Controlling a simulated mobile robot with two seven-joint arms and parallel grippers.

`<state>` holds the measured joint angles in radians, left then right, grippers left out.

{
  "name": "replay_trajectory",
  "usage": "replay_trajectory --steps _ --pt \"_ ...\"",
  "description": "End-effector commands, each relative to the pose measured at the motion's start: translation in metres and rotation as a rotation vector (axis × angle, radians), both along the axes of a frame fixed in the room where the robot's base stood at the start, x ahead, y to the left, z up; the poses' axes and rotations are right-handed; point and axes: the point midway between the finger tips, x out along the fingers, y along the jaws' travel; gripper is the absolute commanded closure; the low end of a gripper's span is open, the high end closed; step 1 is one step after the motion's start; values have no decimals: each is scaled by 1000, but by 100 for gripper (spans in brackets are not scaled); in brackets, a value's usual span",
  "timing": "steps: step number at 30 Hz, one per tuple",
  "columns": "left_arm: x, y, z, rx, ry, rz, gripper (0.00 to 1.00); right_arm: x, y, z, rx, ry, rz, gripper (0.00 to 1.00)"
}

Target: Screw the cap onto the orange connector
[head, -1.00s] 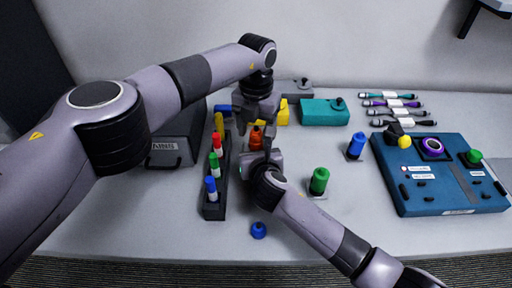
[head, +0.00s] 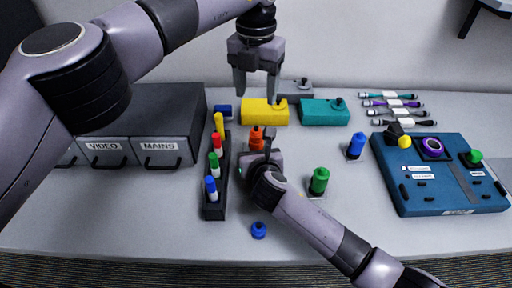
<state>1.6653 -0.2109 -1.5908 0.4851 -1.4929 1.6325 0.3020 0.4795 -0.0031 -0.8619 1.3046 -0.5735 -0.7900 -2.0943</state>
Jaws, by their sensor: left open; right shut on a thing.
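The orange connector (head: 256,137) stands upright near the middle of the table. Its upper part is orange too; I cannot tell whether a separate cap sits on it or how tight. My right gripper (head: 260,151) is shut on the orange connector from the front and hides its lower part. My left gripper (head: 256,97) is open and empty, pointing down above and behind the connector, apart from it. A small blue cap (head: 258,230) lies loose near the table's front edge.
A dark rack (head: 214,208) with several coloured markers stands left of the connector. Yellow (head: 257,113) and teal (head: 318,114) boxes stand behind. Green (head: 319,180) and blue (head: 356,145) connectors and a blue panel (head: 430,205) are at right. Drawers (head: 160,125) are at left.

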Motion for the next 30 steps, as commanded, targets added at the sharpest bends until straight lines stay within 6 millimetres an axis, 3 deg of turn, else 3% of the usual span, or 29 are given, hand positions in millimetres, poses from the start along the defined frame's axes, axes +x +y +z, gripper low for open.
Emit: replay_trajectory --steps 10,11,13,23,30 --pt "0 0 5 0 0 0 38 0 0 0 0 1 0 100" --pt "0 0 5 0 0 0 38 0 0 0 0 1 0 53" --pt "0 0 4 0 0 0 38 0 0 0 0 1 0 30" --pt "0 0 4 0 0 -1 38 -1 0 0 0 0 0 29" --pt "0 0 2 0 0 -1 38 -16 -3 5 0 -1 1 29"
